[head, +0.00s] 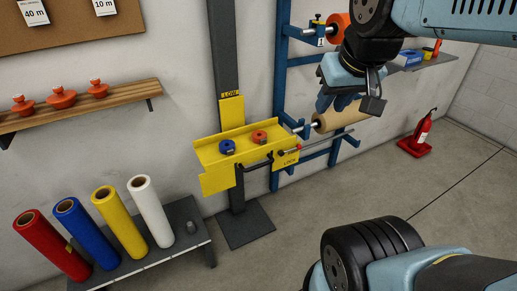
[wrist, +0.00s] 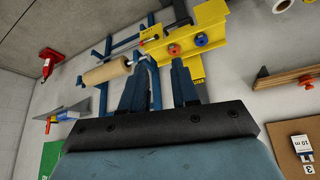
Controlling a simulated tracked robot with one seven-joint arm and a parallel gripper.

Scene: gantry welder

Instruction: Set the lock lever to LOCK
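A yellow carriage (head: 215,152) sits on a dark upright post in the head view, with a blue knob (head: 227,146) and a red knob (head: 259,136) on it. The lock lever (head: 289,151), a thin dark rod with a red tip, is at its right end above a LOCK label (head: 291,162). The lever's exact setting is too small to tell. My gripper (head: 338,104) is up and right of the carriage, apart from it. In the wrist view its two blue fingers (wrist: 159,88) are spread and empty, and the carriage (wrist: 190,42) shows upside down beyond them.
A blue rack (head: 280,85) with a brown roll (head: 340,117) stands right behind the carriage. A bench with several coloured rolls (head: 118,222) is at lower left. A wooden shelf (head: 80,107) is on the left wall. A fire extinguisher (head: 421,132) stands at right. The floor in front is clear.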

